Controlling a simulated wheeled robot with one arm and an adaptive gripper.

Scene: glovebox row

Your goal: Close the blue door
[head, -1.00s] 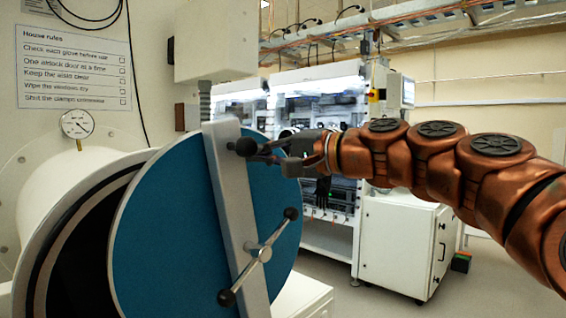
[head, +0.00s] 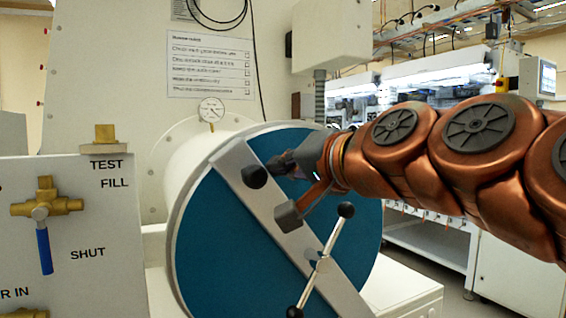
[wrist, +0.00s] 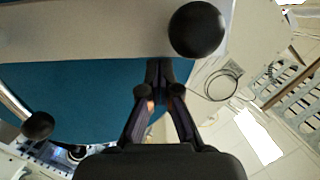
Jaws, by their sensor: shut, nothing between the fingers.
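The blue door (head: 228,240) is a round blue disc with a pale rim, crossed by a slanted grey bar (head: 335,272). It stands in front of the white cylindrical chamber (head: 190,160), and no dark opening shows beside it. I cannot tell whether it is fully seated. A crossbar handle (head: 324,252) with black ball ends is on the bar, and a black knob (head: 254,176) sits higher up. My gripper (head: 284,172) is at the door's face near that knob. In the wrist view my gripper (wrist: 160,74) is shut and empty, its tips over the blue face below a black ball (wrist: 197,30).
A valve panel (head: 105,240) with a brass valve and blue lever (head: 44,250) stands at the left. A gauge (head: 211,110) and a rules sheet (head: 210,68) are behind the chamber. White cabinets (head: 520,240) stand at the right.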

